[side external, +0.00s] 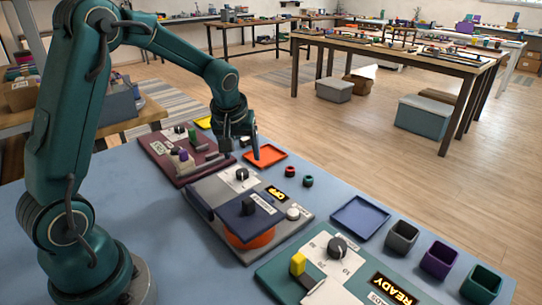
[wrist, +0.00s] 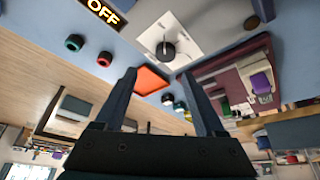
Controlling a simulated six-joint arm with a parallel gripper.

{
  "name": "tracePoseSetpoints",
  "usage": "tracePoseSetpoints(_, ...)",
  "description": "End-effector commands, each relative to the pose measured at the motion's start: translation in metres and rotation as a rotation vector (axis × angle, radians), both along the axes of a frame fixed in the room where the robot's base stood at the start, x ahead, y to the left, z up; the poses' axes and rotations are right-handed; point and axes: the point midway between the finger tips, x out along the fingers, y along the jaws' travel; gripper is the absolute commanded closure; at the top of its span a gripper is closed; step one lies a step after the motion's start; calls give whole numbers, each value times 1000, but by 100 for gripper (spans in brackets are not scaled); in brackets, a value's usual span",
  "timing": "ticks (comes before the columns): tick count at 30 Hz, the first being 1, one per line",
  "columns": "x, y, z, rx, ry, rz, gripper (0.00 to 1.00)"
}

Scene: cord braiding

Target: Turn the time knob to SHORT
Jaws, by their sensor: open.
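A dark round knob (side external: 241,174) sits on a white plate on the grey machine (side external: 208,192) in the middle of the table. In the wrist view this knob (wrist: 166,49) shows a pale pointer line, and its printed labels are too blurred to read. I cannot tell for sure which knob is the time knob. Another dark knob (side external: 337,247) is on the teal machine at the front, and a third (side external: 180,129) is on the maroon machine. My gripper (side external: 238,154) is open and empty, pointing down above and behind the grey machine's knob. In the wrist view its fingertips (wrist: 159,77) are apart from the knob.
The grey machine's display (side external: 277,194) reads OFF; the teal machine's display (side external: 393,290) reads READY. An orange tray (side external: 265,156) lies beside my gripper. Red and green small cups (side external: 290,171) stand nearby. A blue tray (side external: 360,217) and several open bins (side external: 440,260) line the right.

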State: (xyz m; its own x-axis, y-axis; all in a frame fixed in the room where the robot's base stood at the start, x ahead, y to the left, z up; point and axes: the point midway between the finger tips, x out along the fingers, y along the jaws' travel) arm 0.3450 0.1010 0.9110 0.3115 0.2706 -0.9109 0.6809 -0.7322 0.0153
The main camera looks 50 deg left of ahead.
Motion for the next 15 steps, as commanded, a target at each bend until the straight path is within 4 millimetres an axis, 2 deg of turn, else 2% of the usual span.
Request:
tracePoseSetpoints(4, -5, 5, -16, -12, 37, 16, 28)
tracePoseSetpoints(15, 6, 16, -52, -11, 36, 17, 28)
